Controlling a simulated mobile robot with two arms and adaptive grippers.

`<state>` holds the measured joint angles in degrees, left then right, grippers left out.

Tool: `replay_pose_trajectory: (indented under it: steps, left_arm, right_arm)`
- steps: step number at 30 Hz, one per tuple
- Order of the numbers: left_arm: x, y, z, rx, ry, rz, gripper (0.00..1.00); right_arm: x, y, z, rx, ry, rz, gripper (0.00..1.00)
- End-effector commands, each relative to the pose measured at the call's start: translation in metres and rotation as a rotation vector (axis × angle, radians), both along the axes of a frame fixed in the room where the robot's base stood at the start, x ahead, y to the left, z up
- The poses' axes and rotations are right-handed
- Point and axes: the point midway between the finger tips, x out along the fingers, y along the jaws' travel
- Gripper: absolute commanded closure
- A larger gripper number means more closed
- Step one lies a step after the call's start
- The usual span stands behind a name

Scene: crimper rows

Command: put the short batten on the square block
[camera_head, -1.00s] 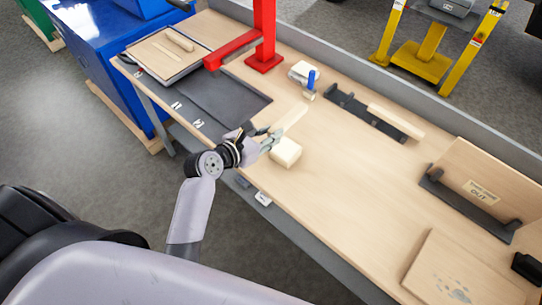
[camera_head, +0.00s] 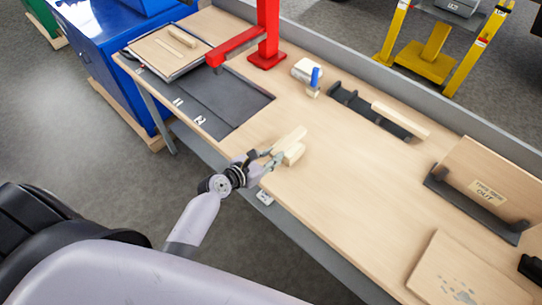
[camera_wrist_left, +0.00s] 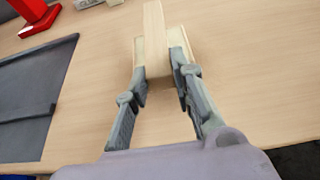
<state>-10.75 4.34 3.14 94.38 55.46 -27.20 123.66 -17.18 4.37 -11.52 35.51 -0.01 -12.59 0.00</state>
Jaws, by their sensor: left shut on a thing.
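The short batten (camera_head: 289,138) is a pale wooden strip, and my left gripper (camera_head: 274,160) is shut on it. The square block (camera_head: 295,155) is a pale wooden piece on the table, mostly covered by the batten and fingers in the head view. In the left wrist view the batten (camera_wrist_left: 154,40) lies lengthwise between the fingers (camera_wrist_left: 159,72), with the block (camera_wrist_left: 181,42) showing beside and below it. The batten is over the block; I cannot tell whether they touch. My right gripper is not in view.
The wooden table has a red post (camera_head: 268,50) and a white thing with a blue handle (camera_head: 312,75) at the back. A dark mat (camera_head: 232,105) lies to the left. A black rack (camera_head: 375,113) and an upright board (camera_head: 490,180) stand to the right. The middle right is clear.

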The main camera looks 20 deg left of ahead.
Motion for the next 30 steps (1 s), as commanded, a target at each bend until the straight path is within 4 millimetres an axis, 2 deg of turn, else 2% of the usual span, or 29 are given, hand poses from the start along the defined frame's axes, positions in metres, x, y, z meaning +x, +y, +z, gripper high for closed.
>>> replay_pose_trajectory:
  steps: [5, 6, 14, 25, 30]
  left_arm:
    - [0.000, 0.000, -0.004, -0.001, 0.000, 0.000, 1.00]
    - [0.000, 0.000, -0.003, -0.001, 0.000, 0.000, 0.75]
    - [0.000, 0.000, -0.003, 0.000, 0.000, 0.000, 0.57]
    - [0.000, 0.000, 0.003, 0.000, -0.001, 0.000, 0.57]
    - [-0.021, 0.007, 0.008, 0.000, 0.001, 0.000, 0.57]
  right_arm:
    - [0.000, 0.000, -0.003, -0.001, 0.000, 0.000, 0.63]
    - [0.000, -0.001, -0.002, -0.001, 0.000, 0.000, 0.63]
    - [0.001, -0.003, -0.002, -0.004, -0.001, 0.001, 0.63]
    - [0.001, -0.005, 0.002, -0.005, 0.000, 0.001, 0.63]
    - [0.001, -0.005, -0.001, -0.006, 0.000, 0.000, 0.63]
